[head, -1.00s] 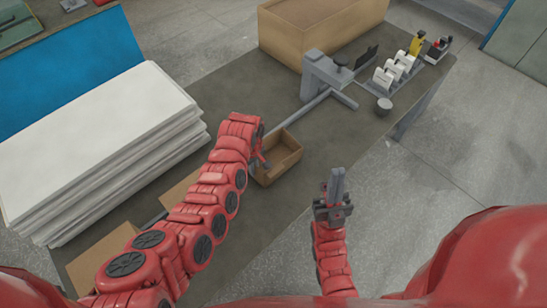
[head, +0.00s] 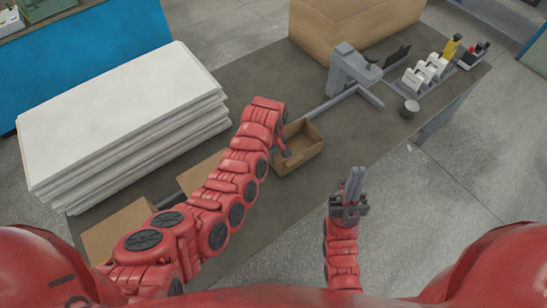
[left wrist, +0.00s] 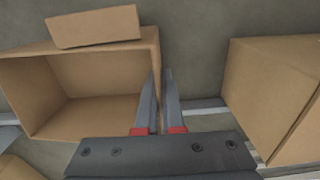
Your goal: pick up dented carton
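An open brown carton (head: 303,158) stands on the table, just right of my left gripper (head: 284,150). It fills the left of the left wrist view (left wrist: 95,95), with a flap at its top; I cannot make out a dent. In that view my left gripper (left wrist: 161,75) has its two fingers a small gap apart at the carton's right wall, which appears to run between them; contact is not clear. My right gripper (head: 355,185) points up, empty, in front of the table edge, its fingers close together.
Another brown carton (left wrist: 270,90) lies right of the fingers in the left wrist view. More cartons (head: 118,228) lie below my left arm. A stack of white sheets (head: 120,110) stands at left. A grey clamp device (head: 350,72) and large box (head: 350,25) stand behind.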

